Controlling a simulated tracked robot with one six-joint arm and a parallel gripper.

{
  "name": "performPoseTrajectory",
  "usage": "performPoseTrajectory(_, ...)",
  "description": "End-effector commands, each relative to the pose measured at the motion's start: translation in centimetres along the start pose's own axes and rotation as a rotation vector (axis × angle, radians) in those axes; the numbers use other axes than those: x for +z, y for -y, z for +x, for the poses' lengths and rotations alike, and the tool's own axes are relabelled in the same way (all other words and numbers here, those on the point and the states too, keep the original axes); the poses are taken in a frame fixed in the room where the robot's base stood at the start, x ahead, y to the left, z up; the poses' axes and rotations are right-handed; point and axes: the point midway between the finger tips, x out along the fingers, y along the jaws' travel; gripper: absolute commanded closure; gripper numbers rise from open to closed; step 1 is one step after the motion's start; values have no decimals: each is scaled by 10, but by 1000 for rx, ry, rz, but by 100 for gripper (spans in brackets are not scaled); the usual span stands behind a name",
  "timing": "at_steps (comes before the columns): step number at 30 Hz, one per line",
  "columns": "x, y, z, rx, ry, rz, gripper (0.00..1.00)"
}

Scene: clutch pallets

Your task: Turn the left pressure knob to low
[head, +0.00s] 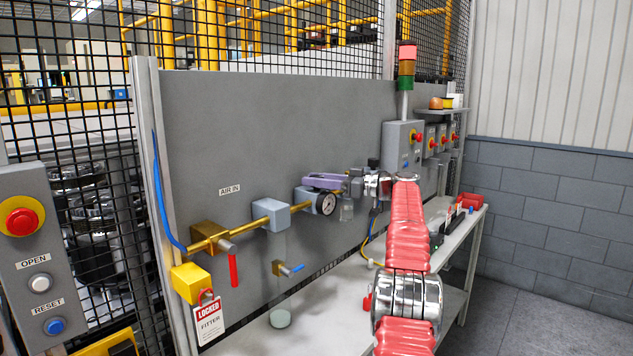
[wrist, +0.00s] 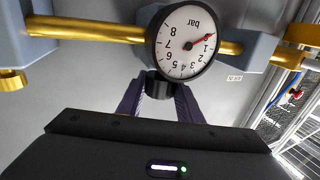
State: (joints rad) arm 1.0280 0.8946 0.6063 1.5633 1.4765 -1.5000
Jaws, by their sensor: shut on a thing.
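A black knob (wrist: 157,80) is under a round white pressure gauge (wrist: 187,45) marked in bar, which appears upside down in the wrist view. The red needle points near the 1. My gripper (wrist: 159,92) has its two purple fingers shut on the knob, one on each side. In the head view my gripper (head: 325,181) reaches in from the right above the gauge (head: 327,203). There the knob is hidden behind the purple fingers. The gauge is on a grey regulator body (head: 309,195) on the brass pipe.
A yellow lockout (head: 190,283) has a LOCKED tag (head: 209,321). A bench (head: 340,310) runs below. Control boxes (head: 403,145) stand behind my arm.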

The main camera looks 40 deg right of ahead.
Motion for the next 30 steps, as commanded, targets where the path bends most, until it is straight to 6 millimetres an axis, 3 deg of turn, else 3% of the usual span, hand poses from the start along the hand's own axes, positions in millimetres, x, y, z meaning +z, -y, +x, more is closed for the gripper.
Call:
performPoseTrajectory(19, -3, 0, 0, -15, -4, -2, 90)
performPoseTrajectory(20, -3, 0, 0, -15, -4, -3, 66)
performPoseTrajectory(27, -2, 0, 0, -16, -2, -1, 49)
performPoseTrajectory(30, -1, 0, 0, -16, -2, -1, 49)
